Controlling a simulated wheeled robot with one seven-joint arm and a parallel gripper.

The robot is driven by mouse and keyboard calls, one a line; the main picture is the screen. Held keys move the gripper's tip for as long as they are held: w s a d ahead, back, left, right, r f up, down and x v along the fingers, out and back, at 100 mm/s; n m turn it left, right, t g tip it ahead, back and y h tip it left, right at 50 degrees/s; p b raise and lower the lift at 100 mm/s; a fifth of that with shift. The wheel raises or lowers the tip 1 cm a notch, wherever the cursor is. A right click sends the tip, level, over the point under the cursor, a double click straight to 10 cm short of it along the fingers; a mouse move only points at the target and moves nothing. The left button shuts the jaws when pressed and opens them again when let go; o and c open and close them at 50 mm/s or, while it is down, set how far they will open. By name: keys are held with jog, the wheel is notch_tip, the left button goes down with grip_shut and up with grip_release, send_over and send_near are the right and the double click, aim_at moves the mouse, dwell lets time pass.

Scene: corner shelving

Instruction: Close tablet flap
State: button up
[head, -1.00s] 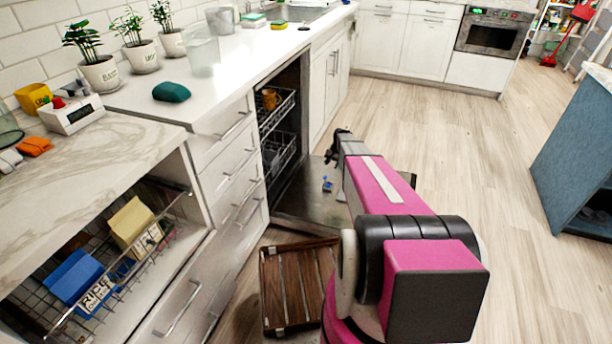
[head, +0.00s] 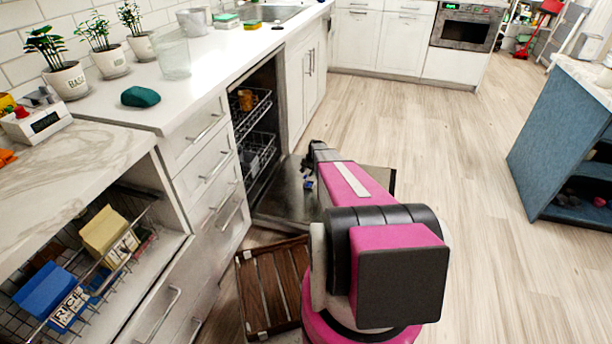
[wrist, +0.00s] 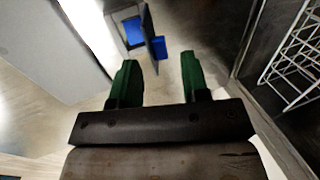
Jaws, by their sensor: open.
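The dishwasher door (head: 282,205) hangs open and low, its inner side up. On it is the tablet compartment with blue inside (wrist: 134,30), near the top of the wrist view. Its flap (wrist: 151,36) is a thin dark plate standing open, with a blue piece (wrist: 158,48) beside it. In the head view the blue part (head: 308,184) is small and close to my gripper (head: 312,158). My gripper's two green fingers (wrist: 158,75) are apart and empty. The compartment lies ahead of the fingertips; no contact shows.
The dishwasher racks (head: 255,150) are inside the cabinet; white rack wires (wrist: 298,55) show at right in the wrist view. A brown slatted wooden piece (head: 272,288) lies in front of the drawers. Open floor (head: 440,170) extends to the right, up to a blue island (head: 560,150).

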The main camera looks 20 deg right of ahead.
jog(key=shift+x, duration=1.3)
grip_shut()
jog(key=shift+s+d, duration=0.1)
jog(key=shift+s+d+f+t+y, duration=0.2)
jog(key=shift+s+d+t+y, duration=0.3)
jog(key=shift+y, duration=0.4)
jog(key=t+y, duration=0.1)
jog(key=d+f+t+y, duration=0.1)
jog(key=shift+s+d+y, duration=0.35)
jog(key=shift+y, duration=0.05)
jog(key=shift+s+d+f+t+y, duration=0.2)
jog(key=shift+f+t+y, duration=0.15)
jog(key=shift+y, duration=0.2)
jog(key=shift+s+d+f+t+y, duration=0.1)
jog(key=shift+d+f+t+y, duration=0.15)
jog(key=shift+t+y, duration=0.25)
jog(key=shift+s+d+f+t+y, duration=0.15)
jog(key=shift+f+t+y, duration=0.25)
jog(key=shift+y, duration=0.35)
jog(key=shift+s+d+f+t+y, duration=0.15)
jog(key=shift+f+t+y, duration=0.25)
jog(key=shift+y, duration=0.3)
jog(key=shift+r, duration=0.1)
